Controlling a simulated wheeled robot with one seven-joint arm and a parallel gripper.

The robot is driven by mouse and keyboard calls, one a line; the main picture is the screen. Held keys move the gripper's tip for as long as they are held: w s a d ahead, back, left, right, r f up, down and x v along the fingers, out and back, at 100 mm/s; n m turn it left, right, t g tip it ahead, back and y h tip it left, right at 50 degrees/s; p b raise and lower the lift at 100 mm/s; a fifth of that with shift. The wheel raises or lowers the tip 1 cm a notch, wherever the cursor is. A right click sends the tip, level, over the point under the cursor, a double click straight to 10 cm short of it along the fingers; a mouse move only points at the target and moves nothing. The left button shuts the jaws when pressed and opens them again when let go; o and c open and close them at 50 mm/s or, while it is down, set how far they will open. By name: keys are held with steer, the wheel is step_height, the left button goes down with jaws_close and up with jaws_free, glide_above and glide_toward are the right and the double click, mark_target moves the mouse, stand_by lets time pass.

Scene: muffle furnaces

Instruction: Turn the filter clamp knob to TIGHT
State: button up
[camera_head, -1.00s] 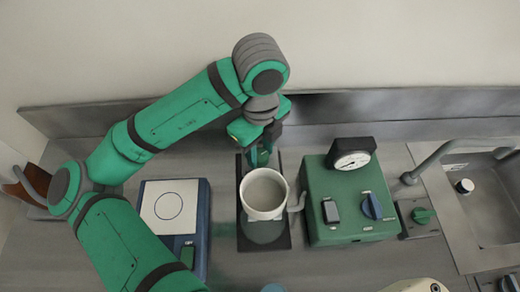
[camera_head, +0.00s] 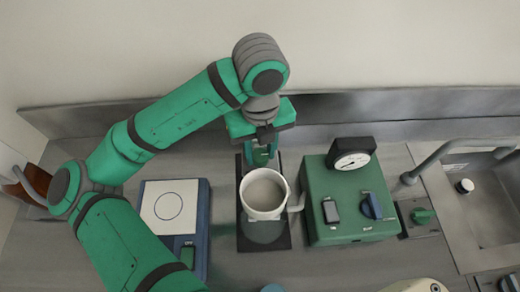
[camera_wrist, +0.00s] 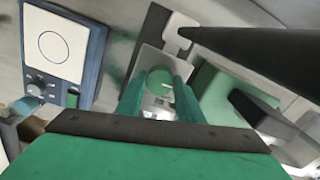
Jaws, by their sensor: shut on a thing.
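The filter clamp knob appears to be the green round piece (camera_wrist: 160,76) on a light grey plate, seen in the wrist view between my fingertips. My gripper (camera_wrist: 164,80) is shut on it, one green finger on each side. In the head view my gripper (camera_head: 262,157) points down just behind the white cup (camera_head: 265,190), at the far end of the dark base plate (camera_head: 243,235). The knob is mostly hidden there by my gripper. No TIGHT marking or pointer position is legible in either view.
A blue balance (camera_head: 200,245) stands to the left. Farther right are a green valve knob (camera_head: 423,215) and a sink (camera_head: 490,205). A back ledge runs behind.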

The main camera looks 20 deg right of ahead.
mark_target(260, 155)
steer(key=o, duration=1.1)
step_height(260, 155, up, 11)
steer(key=shift+f, duration=0.1)
stand_by(0.4)
